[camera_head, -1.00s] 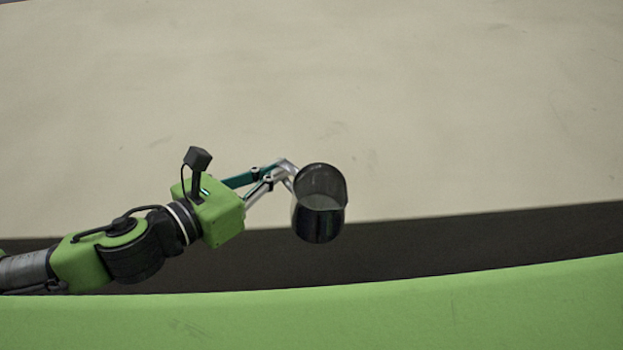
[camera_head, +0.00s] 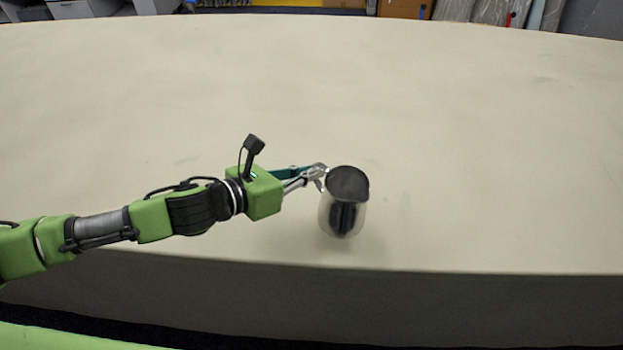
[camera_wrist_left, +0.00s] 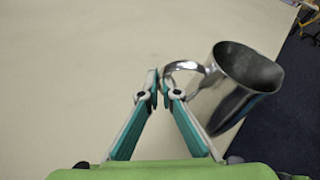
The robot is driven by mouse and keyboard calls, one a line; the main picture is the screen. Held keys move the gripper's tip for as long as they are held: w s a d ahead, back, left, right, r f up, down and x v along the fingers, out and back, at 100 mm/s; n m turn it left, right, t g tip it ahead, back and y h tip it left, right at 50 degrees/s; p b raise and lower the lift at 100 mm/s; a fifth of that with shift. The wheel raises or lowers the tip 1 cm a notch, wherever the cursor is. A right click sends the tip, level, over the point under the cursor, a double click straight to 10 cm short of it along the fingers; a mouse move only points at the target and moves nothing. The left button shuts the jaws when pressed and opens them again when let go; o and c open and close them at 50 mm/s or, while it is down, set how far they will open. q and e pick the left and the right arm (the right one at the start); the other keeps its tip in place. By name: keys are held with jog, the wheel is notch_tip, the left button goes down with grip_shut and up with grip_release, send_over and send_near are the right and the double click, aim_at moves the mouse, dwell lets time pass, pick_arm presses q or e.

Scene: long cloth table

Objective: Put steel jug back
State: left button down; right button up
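The steel jug (camera_head: 329,209) is shiny metal with a dark open top, and it is upright near the table's front edge. In the left wrist view the jug (camera_wrist_left: 237,88) stands to the right of the fingers, with its looped handle towards them. My left gripper (camera_head: 319,173) is shut on the handle from the left side. In the left wrist view the left gripper's fingertips (camera_wrist_left: 160,86) meet at the handle. A soft shadow lies below the jug; the exact gap to the cloth cannot be told. My right gripper is not in view.
The long cloth table (camera_head: 480,140) is pale and bare around the jug, with wide free room behind and to both sides. Its front edge drops off just below the jug. Cabinets and boards stand beyond the far edge.

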pick_arm(q)
jog(key=shift+w+f, duration=0.25)
jog(key=shift+f, duration=0.55)
jog(key=shift+w+f, duration=0.2)
jog(key=shift+f, duration=0.55)
jog(key=shift+w+f, duration=0.25)
jog(key=shift+f, duration=0.55)
jog(key=c, duration=2.3)
grip_release()
jog(key=shift+a, duration=0.1)
jog(key=shift+b+v, duration=0.95)
jog(key=shift+v, duration=4.95)
